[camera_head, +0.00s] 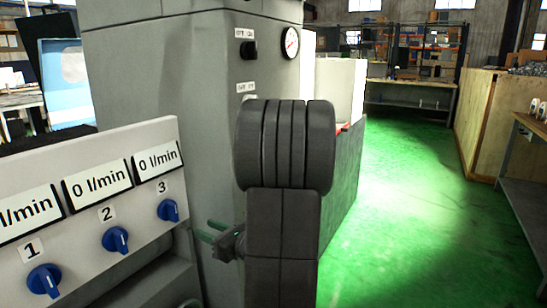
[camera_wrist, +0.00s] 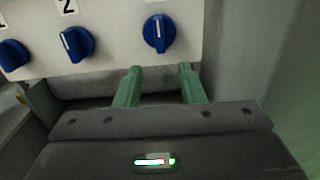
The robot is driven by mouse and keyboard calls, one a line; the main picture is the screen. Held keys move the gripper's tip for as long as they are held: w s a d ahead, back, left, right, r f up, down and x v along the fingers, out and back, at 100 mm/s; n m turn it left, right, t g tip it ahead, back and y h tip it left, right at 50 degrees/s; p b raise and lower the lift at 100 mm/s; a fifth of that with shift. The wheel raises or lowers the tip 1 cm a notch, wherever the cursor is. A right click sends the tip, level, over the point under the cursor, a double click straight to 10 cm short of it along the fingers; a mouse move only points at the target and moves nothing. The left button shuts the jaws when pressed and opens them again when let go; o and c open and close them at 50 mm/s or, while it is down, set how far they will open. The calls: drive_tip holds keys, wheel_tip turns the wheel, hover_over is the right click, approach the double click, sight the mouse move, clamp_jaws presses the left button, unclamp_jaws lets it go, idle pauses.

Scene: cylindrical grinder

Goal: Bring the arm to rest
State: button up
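My arm (camera_head: 284,240) stands upright in the middle of the head view, its thick rounded joint at the top. My gripper (camera_head: 210,231) shows to the left of it, pointing left, below and to the right of the knob panel (camera_head: 75,240). In the wrist view my gripper (camera_wrist: 160,68) has its two green fingers apart with nothing between them. The fingertips appear just under the panel's lower edge, below blue knob 3 (camera_wrist: 159,33). I cannot tell the exact gap to the panel.
Blue knob 1 (camera_head: 44,280) and blue knob 2 (camera_head: 115,239) sit under flow displays. A grey machine column (camera_head: 160,80) with a gauge (camera_head: 290,43) stands close behind my arm. Green floor (camera_head: 400,220) is open at right, before a workbench (camera_head: 525,200) and a wooden crate (camera_head: 475,120).

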sight(177, 216)
drive_tip(key=b+x, duration=0.1)
drive_tip(key=x, duration=1.1)
drive_tip(key=shift+s, duration=0.15)
drive_tip(key=shift+f+n+b, duration=0.2)
drive_tip(key=shift+n+b, duration=0.2)
drive_tip(key=shift+b, duration=0.35)
drive_tip(key=shift+n+b, duration=0.4)
drive_tip(key=shift+n, duration=0.1)
drive_tip(key=n+b, duration=0.3)
drive_tip(key=shift+d+r+n, duration=0.1)
drive_tip(key=shift+r+n, duration=0.05)
drive_tip(key=shift+n, duration=0.25)
drive_tip(key=shift+w+r+n+b, duration=0.2)
drive_tip(key=shift+n+b, duration=0.15)
drive_tip(key=shift+n, duration=0.45)
